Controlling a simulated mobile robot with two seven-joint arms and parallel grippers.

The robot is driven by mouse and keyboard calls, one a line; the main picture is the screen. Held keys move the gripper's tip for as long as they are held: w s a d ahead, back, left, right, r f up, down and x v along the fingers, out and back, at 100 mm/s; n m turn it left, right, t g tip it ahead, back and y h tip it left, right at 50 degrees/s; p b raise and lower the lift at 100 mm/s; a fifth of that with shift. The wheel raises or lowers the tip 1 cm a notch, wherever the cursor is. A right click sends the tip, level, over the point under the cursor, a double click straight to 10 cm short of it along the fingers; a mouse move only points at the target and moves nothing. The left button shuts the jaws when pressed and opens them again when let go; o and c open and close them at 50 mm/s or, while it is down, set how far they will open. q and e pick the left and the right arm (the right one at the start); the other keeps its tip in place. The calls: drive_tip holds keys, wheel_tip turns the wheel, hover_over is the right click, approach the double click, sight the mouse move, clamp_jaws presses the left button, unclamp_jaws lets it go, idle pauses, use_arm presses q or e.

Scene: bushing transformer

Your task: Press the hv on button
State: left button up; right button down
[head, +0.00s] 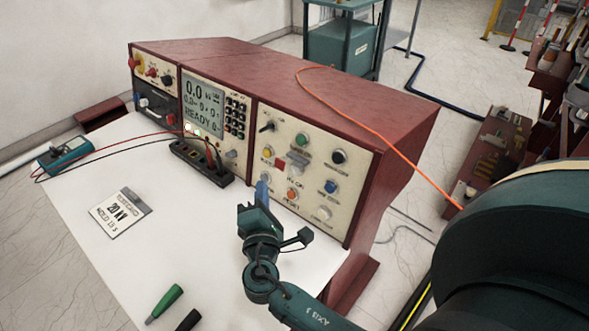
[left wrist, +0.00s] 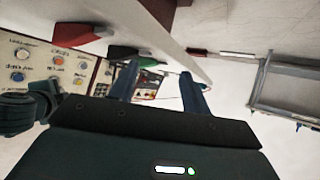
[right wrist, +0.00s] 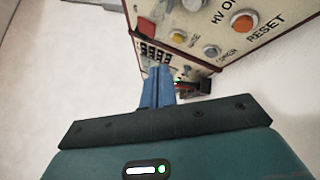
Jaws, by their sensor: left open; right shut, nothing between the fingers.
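The control panel (head: 312,165) on the right of the red cabinet carries several round buttons and knobs. A pale round button (head: 297,159) sits in its middle, with lettering like "HV ON" below it. In the right wrist view the "HV ON" lettering (right wrist: 222,12) is at the top edge, and its button is cut off. My right gripper (head: 262,188) is shut and empty in front of the panel's lower left; its blue fingertips (right wrist: 158,86) show together in its wrist view. Contact cannot be told. My left gripper (left wrist: 161,80) is open and empty, seen only in its wrist view.
An orange reset button (head: 292,195) sits below the HV ON lettering. A black terminal strip (head: 202,161) stands left of the gripper. A sign card (head: 120,213), a teal meter (head: 66,154) and a green-handled probe (head: 164,303) lie on the white table. An orange cable (head: 385,140) crosses the cabinet.

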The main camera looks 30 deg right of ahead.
drive_tip(key=w+d+f, duration=0.2)
drive_tip(key=d, duration=0.5)
drive_tip(key=shift+w+d+b, duration=0.3)
drive_tip(key=shift+d+b, duration=0.05)
drive_tip(key=shift+b, duration=0.05)
idle(1.7)
drive_tip(key=shift+w+d, duration=0.15)
drive_tip(key=shift+d, duration=0.25)
drive_tip(key=shift+w+d+f+b, duration=0.15)
drive_tip(key=shift+d+f+b, duration=0.05)
drive_tip(key=shift+d+b, duration=0.25)
idle(0.6)
drive_tip(key=shift+a, duration=0.1)
drive_tip(key=shift+s+a+r, duration=0.2)
drive_tip(key=shift+s+a, duration=0.1)
drive_tip(key=shift+a, duration=0.45)
drive_tip(key=shift+a, duration=0.15)
drive_tip(key=shift+s+a+r, duration=0.2)
drive_tip(key=shift+s+a, duration=0.05)
drive_tip(key=shift+a, duration=0.45)
drive_tip(key=shift+s+a+r, duration=0.2)
drive_tip(key=shift+s+a, duration=0.1)
drive_tip(key=shift+a, duration=0.45)
drive_tip(key=shift+s+a+r, duration=0.2)
drive_tip(key=shift+s+a, duration=0.05)
drive_tip(key=shift+a, duration=0.45)
